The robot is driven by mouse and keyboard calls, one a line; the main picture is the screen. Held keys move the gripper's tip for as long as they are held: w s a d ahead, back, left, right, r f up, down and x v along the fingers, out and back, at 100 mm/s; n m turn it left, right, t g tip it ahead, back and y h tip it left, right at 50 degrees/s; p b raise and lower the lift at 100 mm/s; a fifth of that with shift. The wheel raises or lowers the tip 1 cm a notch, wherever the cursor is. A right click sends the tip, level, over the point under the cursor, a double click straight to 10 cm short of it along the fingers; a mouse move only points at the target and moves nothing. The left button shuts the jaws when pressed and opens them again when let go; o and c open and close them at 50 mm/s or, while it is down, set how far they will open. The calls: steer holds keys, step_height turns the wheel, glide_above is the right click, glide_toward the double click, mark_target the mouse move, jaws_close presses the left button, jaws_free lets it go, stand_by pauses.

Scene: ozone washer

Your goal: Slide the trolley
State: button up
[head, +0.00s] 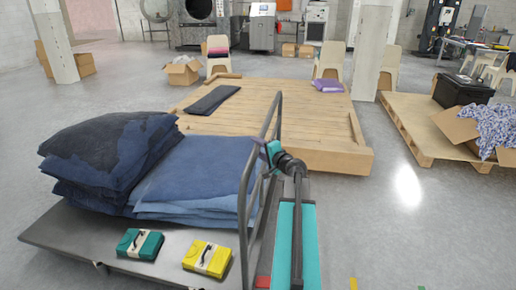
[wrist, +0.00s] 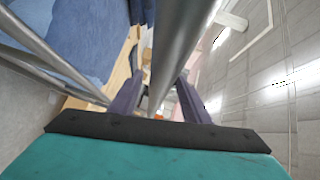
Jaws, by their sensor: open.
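The trolley (head: 75,232) stands at the lower left of the head view, a flat grey platform with a tubular metal handle (head: 279,112) at its right end. Stacks of folded dark denim (head: 105,150) and lighter blue denim (head: 195,170) lie on it, with a teal box (head: 140,244) and a yellow box (head: 207,258) at the front. My gripper (head: 268,152) is at the handle. In the wrist view the purple fingers (wrist: 155,100) are apart, one on each side of a handle tube (wrist: 180,45). Whether they touch it I cannot tell.
A low wooden platform (head: 270,105) lies behind the trolley. A pallet (head: 400,125) with a black crate (head: 462,90) and a cardboard box (head: 455,125) stands at the right, near a white pillar (head: 372,50). Grey floor (head: 400,220) is clear at the lower right.

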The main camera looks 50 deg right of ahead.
jaws_close()
stand_by(0.3)
